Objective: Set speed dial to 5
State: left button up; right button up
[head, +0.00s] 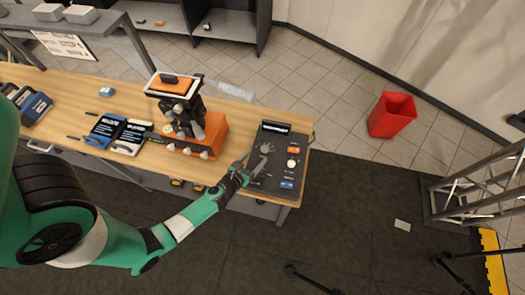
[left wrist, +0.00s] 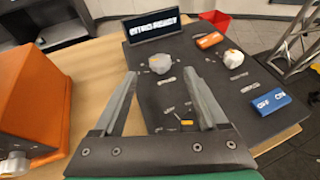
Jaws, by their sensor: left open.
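The dark control panel (head: 275,165) stands at the right end of the wooden table. Its grey speed dial (head: 267,147) sits left of centre below a small display; in the left wrist view the dial (left wrist: 161,63) lies just beyond and between my fingertips. A white knob (left wrist: 233,58) is to its right. My left gripper (head: 253,159) is open and empty, over the panel's left part, its fingers (left wrist: 162,78) pointing toward the dial. They look apart from the dial. The dial's setting is too small to read. My right gripper is not in view.
An orange switch (left wrist: 210,40) and a blue one (left wrist: 271,101) are on the panel's right side. An orange device (head: 208,135) with a microscope-like stand is left of the panel. Books (head: 118,134) lie farther left. A red bin (head: 391,115) stands on the floor.

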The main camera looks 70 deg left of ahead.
aim_at(265, 148)
pick_arm(q)
jog(key=b+x, duration=0.1)
jog(key=x, duration=0.5)
jog(key=shift+w+a, duration=0.1)
jog(key=shift+w, duration=0.05)
grip_shut()
